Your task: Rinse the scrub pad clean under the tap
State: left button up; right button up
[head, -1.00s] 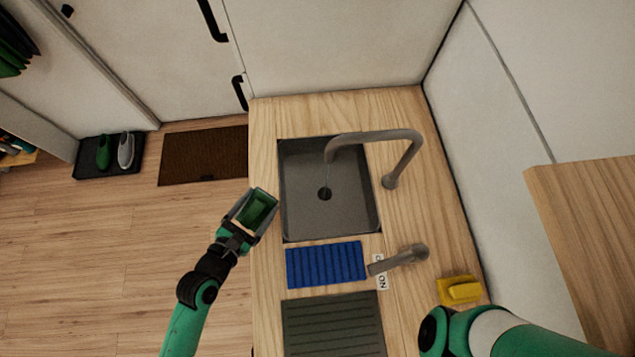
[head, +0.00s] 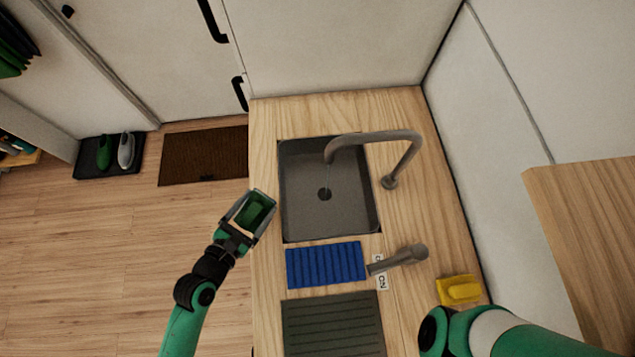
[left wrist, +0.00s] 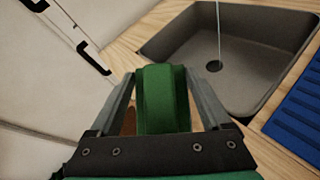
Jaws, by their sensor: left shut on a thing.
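A green scrub pad (left wrist: 162,100) is held between the fingers of my left gripper (head: 256,208); the pad also shows in the head view (head: 252,214). My left gripper is shut on it at the left edge of the sink, outside the basin. The grey sink (head: 325,225) has a dark drain. The curved tap (head: 385,138) arches over the basin, and a thin stream of water (left wrist: 218,30) falls from it toward the drain. The tap lever (head: 400,259) lies beside an ON label (head: 382,283). My right arm enters at the lower right; its gripper is out of view.
A blue ribbed mat (head: 326,264) and a dark grooved drainboard (head: 334,325) lie in front of the sink. A yellow sponge (head: 460,290) sits on the right of the counter (head: 405,95). The basin is empty apart from the water.

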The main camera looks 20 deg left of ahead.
aim_at(242, 220)
pick_arm(q)
jog(key=shift+s+a+r+p, duration=0.15)
jog(key=shift+s+a+r, duration=0.05)
jog(key=shift+s+r, duration=0.45)
jog(key=shift+s+a+r+p, duration=0.25)
jog(key=shift+s+r, duration=0.35)
jog(key=shift+s, duration=0.15)
jog(key=shift+s+a+r+p, duration=0.1)
jog(key=shift+s+a+r, duration=0.1)
jog(key=shift+s+r, duration=0.45)
jog(key=shift+f, duration=0.1)
